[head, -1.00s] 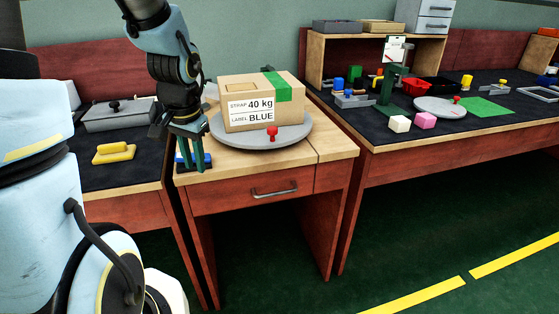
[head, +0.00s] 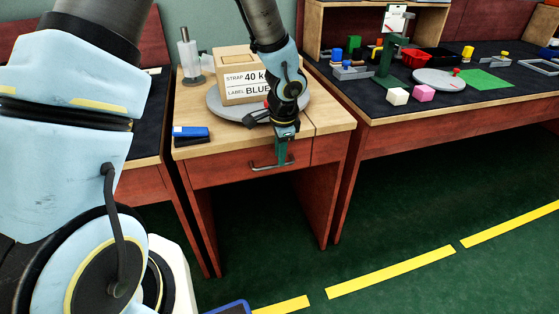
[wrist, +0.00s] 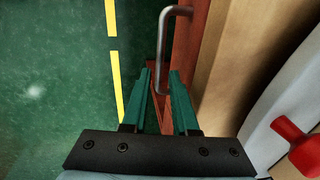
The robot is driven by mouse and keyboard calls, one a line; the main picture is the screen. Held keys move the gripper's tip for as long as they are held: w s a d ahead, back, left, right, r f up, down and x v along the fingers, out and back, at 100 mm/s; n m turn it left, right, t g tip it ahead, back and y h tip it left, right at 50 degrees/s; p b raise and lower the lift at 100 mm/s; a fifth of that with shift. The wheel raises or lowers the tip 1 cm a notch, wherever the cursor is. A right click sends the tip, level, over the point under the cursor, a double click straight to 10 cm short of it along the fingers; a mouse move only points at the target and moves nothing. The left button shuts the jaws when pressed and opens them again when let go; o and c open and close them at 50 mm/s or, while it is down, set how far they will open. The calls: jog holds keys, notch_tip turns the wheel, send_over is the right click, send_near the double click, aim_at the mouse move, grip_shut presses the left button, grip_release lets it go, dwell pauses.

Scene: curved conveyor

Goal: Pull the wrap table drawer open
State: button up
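The wrap table drawer (head: 222,174) has a reddish wood front and looks shut, flush with the table. Its grey bar handle (head: 262,167) is partly covered by my gripper (head: 282,155), which points down at the drawer front. In the wrist view my gripper (wrist: 160,72) has its two green fingers apart and empty. The handle (wrist: 163,45) lies just ahead, with its near end seen between the fingertips. I cannot tell whether the fingers touch it.
A box (head: 235,90) labelled 40 kg and BLUE sits on a grey turntable (head: 217,102) on the wrap table. A blue block-like tool (head: 191,133) lies at its left front corner. The neighbouring table (head: 400,135) stands to the right. Green floor in front of the drawer is clear.

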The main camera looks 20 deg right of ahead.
jog(key=shift+w+f, duration=0.25)
jog(key=shift+f, duration=1)
jog(key=shift+c, duration=0.3)
grip_shut()
